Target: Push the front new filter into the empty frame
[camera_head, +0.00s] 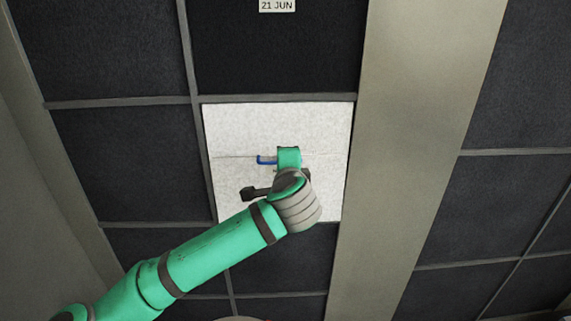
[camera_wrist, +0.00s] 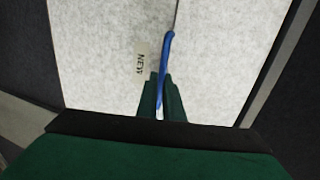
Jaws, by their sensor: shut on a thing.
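The new filter (camera_head: 240,125) is a white speckled square panel set among dark panels in the head view. It fills most of the wrist view (camera_wrist: 100,60), with a small tag reading "NEW" (camera_wrist: 140,58) on its face. A blue handle (camera_head: 265,160) stands on the panel. My gripper (camera_wrist: 162,95) is shut on the blue handle, which shows between its green fingers in the wrist view. In the head view my gripper and wrist cover the panel's lower middle. The panel looks close to lined up with the grey frame bars around it; I cannot tell how deep it sits.
Dark filter panels (camera_head: 118,50) in grey bars (camera_head: 120,103) surround the white one. A label reading "21 JUN" (camera_head: 277,6) is on the dark panel above. A broad beige beam (camera_head: 425,110) runs along the right side.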

